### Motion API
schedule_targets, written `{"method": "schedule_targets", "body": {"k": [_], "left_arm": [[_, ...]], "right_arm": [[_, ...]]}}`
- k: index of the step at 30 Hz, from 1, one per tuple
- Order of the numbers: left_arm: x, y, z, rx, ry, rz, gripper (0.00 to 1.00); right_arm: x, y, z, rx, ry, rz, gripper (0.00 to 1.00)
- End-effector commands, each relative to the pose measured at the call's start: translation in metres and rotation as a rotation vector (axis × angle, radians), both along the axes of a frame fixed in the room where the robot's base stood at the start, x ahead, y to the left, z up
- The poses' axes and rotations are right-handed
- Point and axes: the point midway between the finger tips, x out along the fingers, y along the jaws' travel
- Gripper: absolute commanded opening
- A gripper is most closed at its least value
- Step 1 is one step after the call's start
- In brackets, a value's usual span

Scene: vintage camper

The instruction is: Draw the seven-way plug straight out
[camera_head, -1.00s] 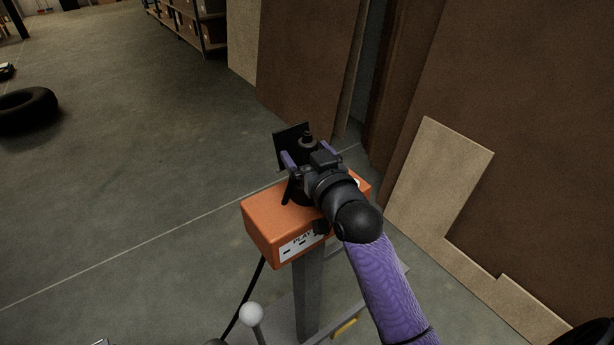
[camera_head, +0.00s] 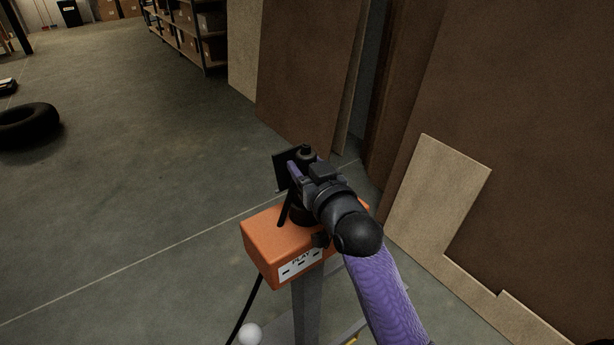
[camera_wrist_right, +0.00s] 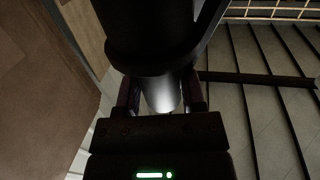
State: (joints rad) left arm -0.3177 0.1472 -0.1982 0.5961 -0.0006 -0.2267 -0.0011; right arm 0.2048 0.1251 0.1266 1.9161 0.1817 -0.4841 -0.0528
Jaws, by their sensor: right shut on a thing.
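The seven-way plug (camera_head: 306,151) appears as a dark, round-topped piece at a black plate (camera_head: 282,172) above the orange box. My right gripper (camera_head: 303,166) reaches it from the lower right and is shut on it, one purple finger showing on its left side. In the right wrist view a large dark body (camera_wrist_right: 150,35) with a shiny grey round part (camera_wrist_right: 162,95) sits between the fingers. The plug's join with its socket is hidden by the gripper and the dark body. My left gripper is out of view.
The orange box (camera_head: 272,242) labelled PLAY stands on a grey post (camera_head: 308,300) directly under the gripper. A black cable (camera_head: 247,302) hangs at its left. Wood panels (camera_head: 440,200) lean close on the right. Open floor (camera_head: 150,180) lies to the left, with a tire (camera_head: 27,124).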

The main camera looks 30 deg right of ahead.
Motion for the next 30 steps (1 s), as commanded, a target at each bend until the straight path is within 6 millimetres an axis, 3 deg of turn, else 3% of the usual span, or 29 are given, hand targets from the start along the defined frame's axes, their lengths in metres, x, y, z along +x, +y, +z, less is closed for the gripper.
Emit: {"method": "schedule_targets", "body": {"k": [1, 6, 12, 17, 30], "left_arm": [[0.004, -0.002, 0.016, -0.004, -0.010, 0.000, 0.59], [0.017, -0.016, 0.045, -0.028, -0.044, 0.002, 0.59], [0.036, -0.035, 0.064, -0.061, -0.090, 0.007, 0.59], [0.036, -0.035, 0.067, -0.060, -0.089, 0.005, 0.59], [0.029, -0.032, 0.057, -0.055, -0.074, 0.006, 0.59]], "right_arm": [[0.000, 0.000, 0.028, -0.002, -0.010, 0.000, 0.00], [0.000, 0.000, 0.093, -0.003, -0.013, 0.000, 0.00], [0.000, 0.000, 0.144, -0.002, -0.009, 0.000, 0.00], [0.000, 0.000, 0.156, -0.001, -0.005, 0.000, 0.00], [0.001, 0.000, 0.139, 0.000, -0.002, 0.000, 0.00]]}}
